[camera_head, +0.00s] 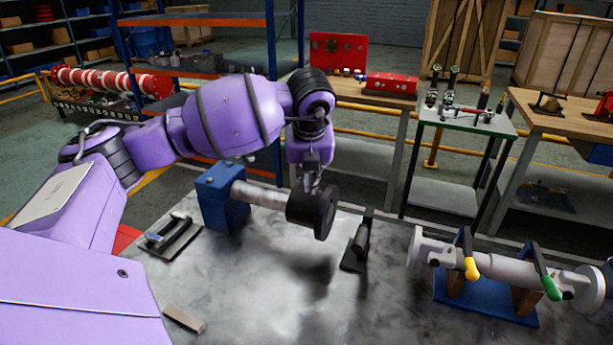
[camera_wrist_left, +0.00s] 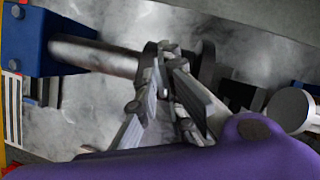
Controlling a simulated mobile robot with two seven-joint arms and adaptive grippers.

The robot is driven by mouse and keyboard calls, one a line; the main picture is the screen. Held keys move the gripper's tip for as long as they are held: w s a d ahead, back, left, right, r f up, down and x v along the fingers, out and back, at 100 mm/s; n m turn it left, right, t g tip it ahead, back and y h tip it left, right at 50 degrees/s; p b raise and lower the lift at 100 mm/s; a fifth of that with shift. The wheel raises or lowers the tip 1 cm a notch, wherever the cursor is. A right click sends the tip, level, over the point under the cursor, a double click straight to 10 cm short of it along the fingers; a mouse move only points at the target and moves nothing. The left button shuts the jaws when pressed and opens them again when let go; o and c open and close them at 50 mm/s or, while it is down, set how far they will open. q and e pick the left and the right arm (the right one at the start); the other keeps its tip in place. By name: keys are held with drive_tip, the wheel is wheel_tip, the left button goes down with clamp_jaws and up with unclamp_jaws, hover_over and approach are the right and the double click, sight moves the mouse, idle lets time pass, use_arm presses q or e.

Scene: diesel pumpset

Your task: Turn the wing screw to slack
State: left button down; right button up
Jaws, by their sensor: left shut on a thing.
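A steel shaft (camera_head: 262,195) comes out of a blue block (camera_head: 222,200) and ends in a dark hub with a round flange (camera_head: 326,212). My left gripper (camera_head: 311,187) reaches down onto the hub from above. In the left wrist view its fingers (camera_wrist_left: 168,50) are closed together at the hub, beside the shaft (camera_wrist_left: 100,56) and the dark flange (camera_wrist_left: 207,66). They are shut on a small part there, which I take to be the wing screw; the fingers hide it, so its angle cannot be told. My right gripper is not in view.
A black stand (camera_head: 357,243) is just right of the flange. A grey pipe with yellow and green handled valves (camera_head: 500,268) rests on a blue cradle at right. A black-based tool (camera_head: 172,236) lies left of the block.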

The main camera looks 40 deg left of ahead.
use_arm(q)
drive_tip(key=n, duration=0.2)
drive_tip(key=n+g+y, duration=0.1)
drive_tip(key=shift+w+d+r+n+p, duration=0.1)
drive_tip(key=shift+d+n+p, duration=0.05)
drive_tip(key=shift+n+p, duration=0.2)
drive_tip(key=shift+n+g+p, duration=0.35)
drive_tip(key=shift+n+g, duration=0.15)
drive_tip(key=shift+n, duration=0.75)
drive_tip(key=shift+w+n+g+y+p, duration=0.1)
drive_tip(key=shift+n+g+y+p, duration=0.25)
drive_tip(key=shift+n, duration=0.85)
drive_tip(key=c, duration=1.9)
unclamp_jaws()
drive_tip(key=shift+o, duration=0.2)
drive_tip(key=w+v, duration=0.1)
drive_tip(key=v, duration=1)
drive_tip(key=shift+s+r, duration=0.4)
